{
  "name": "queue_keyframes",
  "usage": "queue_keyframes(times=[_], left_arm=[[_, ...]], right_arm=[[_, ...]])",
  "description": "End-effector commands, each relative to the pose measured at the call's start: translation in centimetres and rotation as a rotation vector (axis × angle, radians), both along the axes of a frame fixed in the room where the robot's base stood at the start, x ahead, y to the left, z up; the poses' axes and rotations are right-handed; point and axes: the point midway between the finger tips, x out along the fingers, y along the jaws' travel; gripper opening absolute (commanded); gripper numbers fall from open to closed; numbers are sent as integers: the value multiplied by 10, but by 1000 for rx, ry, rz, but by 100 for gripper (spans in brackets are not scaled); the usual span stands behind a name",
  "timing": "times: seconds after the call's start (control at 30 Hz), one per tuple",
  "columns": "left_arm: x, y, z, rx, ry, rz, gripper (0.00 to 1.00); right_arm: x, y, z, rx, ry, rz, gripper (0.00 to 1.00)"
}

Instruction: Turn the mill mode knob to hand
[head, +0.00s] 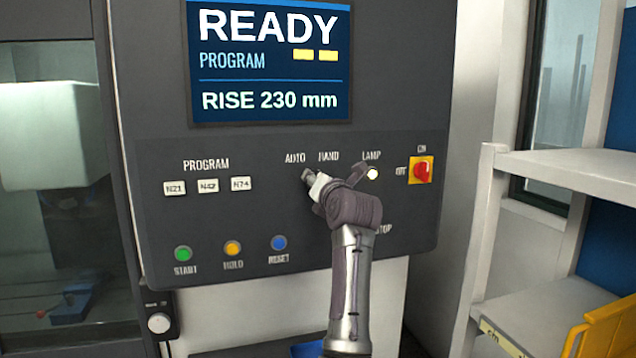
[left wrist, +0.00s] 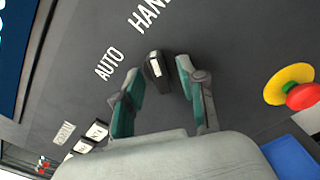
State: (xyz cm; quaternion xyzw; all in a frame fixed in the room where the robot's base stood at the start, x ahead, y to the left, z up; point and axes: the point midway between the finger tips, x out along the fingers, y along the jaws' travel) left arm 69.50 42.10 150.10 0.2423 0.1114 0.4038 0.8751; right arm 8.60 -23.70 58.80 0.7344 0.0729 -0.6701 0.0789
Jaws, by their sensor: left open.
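The mode knob (left wrist: 154,72) is a small black knob with a white mark, below the AUTO label (head: 295,158) and HAND label (head: 328,156) of the dark panel. In the left wrist view its white mark runs nearly straight up the picture, on the side of the HAND label (left wrist: 150,14). My left gripper (head: 310,178) is at the panel, open, with one finger on each side of the knob. I cannot tell whether the fingers touch it. In the head view the gripper largely hides the knob. My right gripper is not in view.
A lamp button (head: 372,174) and a red-yellow ON/OFF switch (head: 421,170) sit to the right. A red-yellow stop button (left wrist: 291,87) shows in the wrist view. Start (head: 183,254), hold (head: 232,248) and reset (head: 279,243) buttons are below left. White shelves (head: 570,172) stand at right.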

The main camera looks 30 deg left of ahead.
Motion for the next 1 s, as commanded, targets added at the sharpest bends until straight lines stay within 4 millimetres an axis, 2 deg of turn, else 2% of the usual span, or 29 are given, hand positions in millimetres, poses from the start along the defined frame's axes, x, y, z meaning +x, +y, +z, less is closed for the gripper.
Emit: queue_keyframes(times=[0.17,0.4,0.6,1.0], left_arm=[[-4,-6,0,-1,0,-1,41],[-29,-36,-1,-2,-1,-3,41],[-45,-54,-1,0,0,-1,41],[-48,-57,-1,0,1,1,41]], right_arm=[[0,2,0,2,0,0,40],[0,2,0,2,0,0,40],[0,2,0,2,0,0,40],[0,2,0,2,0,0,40]])
